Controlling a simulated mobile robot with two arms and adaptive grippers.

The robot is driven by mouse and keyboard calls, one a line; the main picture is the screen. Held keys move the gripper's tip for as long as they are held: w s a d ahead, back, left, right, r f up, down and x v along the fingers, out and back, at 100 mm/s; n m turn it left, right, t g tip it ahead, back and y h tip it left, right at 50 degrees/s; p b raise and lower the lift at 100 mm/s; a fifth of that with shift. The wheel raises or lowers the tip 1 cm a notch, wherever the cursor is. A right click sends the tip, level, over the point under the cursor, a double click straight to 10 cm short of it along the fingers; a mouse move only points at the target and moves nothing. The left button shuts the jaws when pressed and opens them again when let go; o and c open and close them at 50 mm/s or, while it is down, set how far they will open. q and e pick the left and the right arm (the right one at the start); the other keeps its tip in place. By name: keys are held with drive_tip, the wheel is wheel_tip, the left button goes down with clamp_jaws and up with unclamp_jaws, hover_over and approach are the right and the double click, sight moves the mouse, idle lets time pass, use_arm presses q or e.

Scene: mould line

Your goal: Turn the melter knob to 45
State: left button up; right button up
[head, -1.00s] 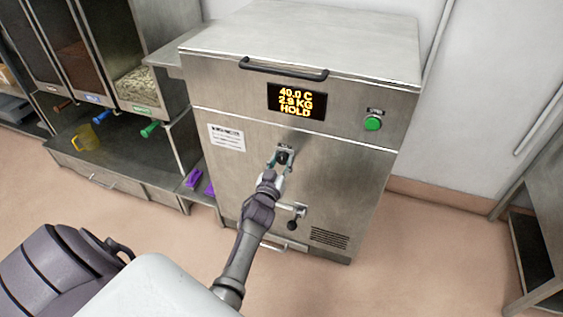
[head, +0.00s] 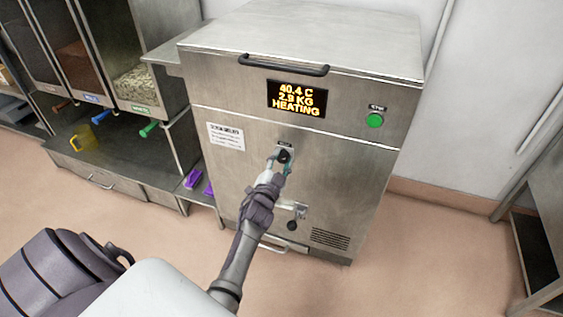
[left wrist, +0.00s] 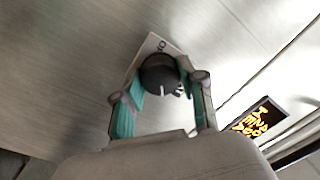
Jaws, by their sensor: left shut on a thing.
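The melter (head: 330,180) is a steel cabinet in the middle of the head view. Its display (head: 297,99) reads 40.4 C, 2.9 KG, HEATING. The black melter knob (head: 284,156) sits on a small plate on the front panel below the display. It also shows in the left wrist view (left wrist: 160,75), with a white mark on its face. My left gripper (head: 281,163) is shut on the knob, with a teal-padded finger on each side of it in the left wrist view (left wrist: 160,88). The numbers around the knob are mostly hidden. My right gripper is not in view.
A green button (head: 375,121) is at the melter's upper right. A tap with a black handle (head: 292,225) sticks out below the knob. Dispensers (head: 135,90) and a yellow jug (head: 84,138) are at left. A steel table (head: 535,245) stands at right.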

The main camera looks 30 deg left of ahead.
use_arm(q)
drive_tip(key=shift+m, duration=0.8)
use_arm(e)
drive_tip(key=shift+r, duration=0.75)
use_arm(q)
drive_tip(key=o, duration=1.1)
drive_tip(key=shift+o, duration=0.2)
drive_tip(key=v, duration=1.2)
drive_tip(key=shift+f, duration=0.1)
